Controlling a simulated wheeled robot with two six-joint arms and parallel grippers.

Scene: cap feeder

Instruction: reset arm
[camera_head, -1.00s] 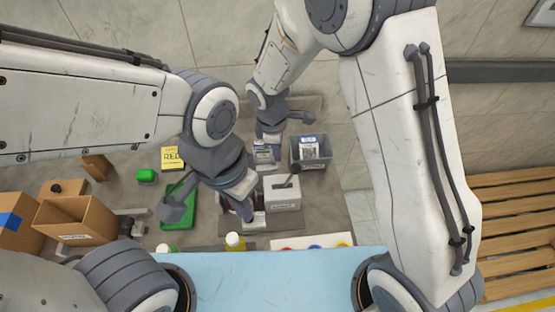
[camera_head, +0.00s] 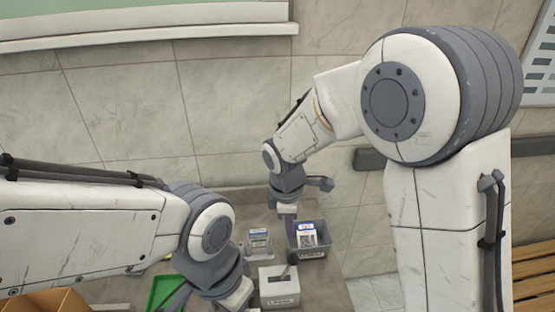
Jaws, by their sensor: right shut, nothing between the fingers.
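My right gripper (camera_head: 291,255) points down at the lower middle of the head view, its fingers shut and empty. It hangs just behind the grey slotted box and left of the grey bin. Whether it touches either one I cannot tell. My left gripper (camera_head: 238,297) is cut off by the bottom edge, and its fingertips are hidden. Both arms reach in over the table.
A grey slotted box (camera_head: 280,291), a grey bin (camera_head: 322,251) with a labelled packet inside and a small stack of labelled items (camera_head: 259,243) stand close together. A green tray (camera_head: 163,291) lies left. A tiled wall (camera_head: 220,110) rises behind; wooden slats are at right.

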